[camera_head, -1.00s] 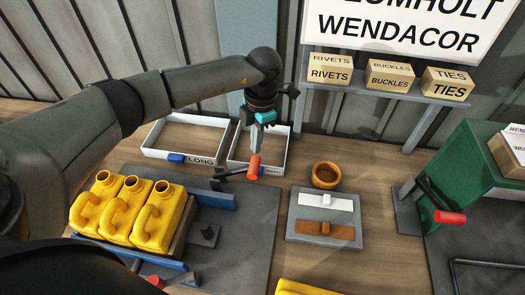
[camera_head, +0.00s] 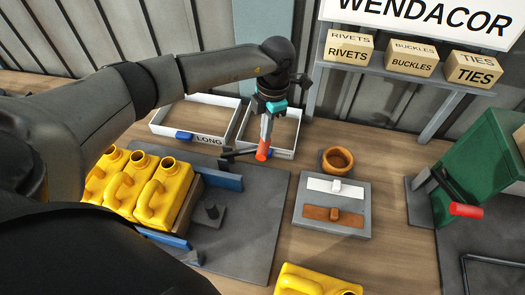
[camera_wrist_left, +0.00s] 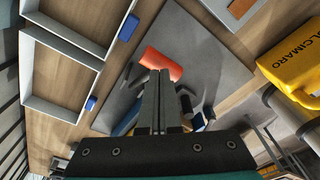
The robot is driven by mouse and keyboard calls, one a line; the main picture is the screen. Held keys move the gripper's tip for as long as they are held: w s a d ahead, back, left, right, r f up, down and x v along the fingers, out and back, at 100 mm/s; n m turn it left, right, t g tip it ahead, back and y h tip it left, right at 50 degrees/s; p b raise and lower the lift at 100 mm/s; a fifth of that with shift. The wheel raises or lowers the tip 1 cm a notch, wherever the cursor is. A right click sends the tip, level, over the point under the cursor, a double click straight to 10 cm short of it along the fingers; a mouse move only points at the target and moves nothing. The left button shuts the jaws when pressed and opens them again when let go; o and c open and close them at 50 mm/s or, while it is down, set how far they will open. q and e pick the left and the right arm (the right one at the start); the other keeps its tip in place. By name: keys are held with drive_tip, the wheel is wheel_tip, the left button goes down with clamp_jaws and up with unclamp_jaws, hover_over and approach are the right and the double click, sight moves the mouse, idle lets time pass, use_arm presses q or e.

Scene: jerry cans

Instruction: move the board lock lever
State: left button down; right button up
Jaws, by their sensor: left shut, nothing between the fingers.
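A lever with an orange-red grip (camera_head: 262,151) and a dark arm stands at the back edge of the dark grey board (camera_head: 257,222), by a blue bar (camera_head: 219,178). My left gripper (camera_head: 266,136) points down just above this grip. Its fingers are shut with nothing between them. In the left wrist view the shut fingers (camera_wrist_left: 162,75) lie in front of the orange grip (camera_wrist_left: 153,62); I cannot tell whether they touch it. Yellow jerry cans (camera_head: 165,190) stand in a row on the board. My right gripper is not in view.
White trays (camera_head: 158,133) lie behind the lever. A grey plate (camera_head: 333,217) with a white and a brown strip, and a wooden bowl (camera_head: 337,160), are to the right. A green machine (camera_head: 470,165) with another red-gripped lever (camera_head: 466,210) stands far right. Another yellow can (camera_head: 315,283) is at front.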

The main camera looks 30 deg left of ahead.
sight(264, 144)
use_arm(q)
drive_tip(key=shift+s+a+f+b, duration=0.15)
drive_tip(key=shift+f+b, duration=0.6)
drive_tip(key=shift+f, duration=0.75)
wheel_tip(264, 144, down, 5)
drive_tip(key=b, duration=0.3)
drive_tip(key=shift+r+b, duration=0.2)
drive_tip(key=shift+b, duration=0.15)
drive_tip(key=shift+r, duration=0.1)
